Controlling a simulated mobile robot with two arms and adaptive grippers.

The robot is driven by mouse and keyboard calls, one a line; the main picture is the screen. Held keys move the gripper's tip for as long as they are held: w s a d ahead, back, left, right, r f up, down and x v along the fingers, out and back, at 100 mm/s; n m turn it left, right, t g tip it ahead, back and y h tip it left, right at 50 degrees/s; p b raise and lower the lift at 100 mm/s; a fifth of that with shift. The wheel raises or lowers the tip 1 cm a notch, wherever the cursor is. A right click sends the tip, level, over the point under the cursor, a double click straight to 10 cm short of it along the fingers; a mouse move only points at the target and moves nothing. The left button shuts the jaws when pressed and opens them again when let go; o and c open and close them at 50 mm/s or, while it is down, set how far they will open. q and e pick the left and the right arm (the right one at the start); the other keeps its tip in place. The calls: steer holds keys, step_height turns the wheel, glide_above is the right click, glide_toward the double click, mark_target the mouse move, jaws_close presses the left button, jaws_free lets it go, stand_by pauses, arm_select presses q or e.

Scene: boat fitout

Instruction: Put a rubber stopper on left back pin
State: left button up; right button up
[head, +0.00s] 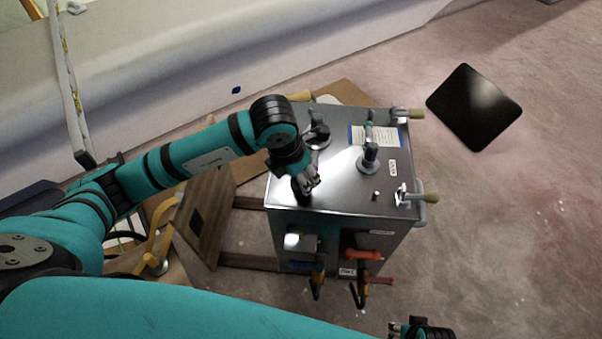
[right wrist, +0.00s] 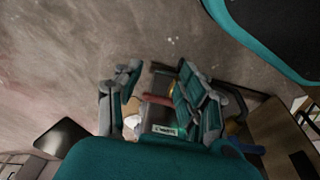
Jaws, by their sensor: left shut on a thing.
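A grey metal cabinet (head: 340,185) stands on the floor with fittings on its top. My left gripper (head: 308,188) points down at the top's left front part. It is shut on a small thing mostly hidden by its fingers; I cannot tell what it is. A dark round fitting (head: 318,138) sits at the top's back left, partly behind my left arm; I cannot make out a separate pin there. A short pin (head: 376,195) stands near the front right. My right gripper (head: 421,329) is at the bottom edge; its fingers (right wrist: 160,95) are spread apart in the right wrist view.
A grey-green knob (head: 370,158) stands mid-top near a white label sheet (head: 384,137). Red-handled tools (head: 363,254) hang on the front. A black panel (head: 474,107) lies on clear floor at right.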

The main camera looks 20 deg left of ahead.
arm_select(q)
steer(key=shift+f, duration=0.25)
arm_select(e)
steer(key=shift+w+r, duration=0.3)
steer(key=shift+r, duration=0.25)
steer(key=shift+w+r, duration=0.25)
steer(key=shift+r, duration=0.3)
arm_select(q)
steer(key=shift+f+b, duration=0.15)
steer(key=shift+b, duration=0.15)
arm_select(e)
steer(key=shift+r, duration=0.2)
arm_select(q)
steer(key=shift+f, duration=0.25)
arm_select(e)
steer(key=shift+v, duration=0.9)
arm_select(q)
steer(key=shift+f+b, duration=0.1)
steer(key=shift+b, duration=0.25)
arm_select(e)
steer(key=shift+w, duration=0.1)
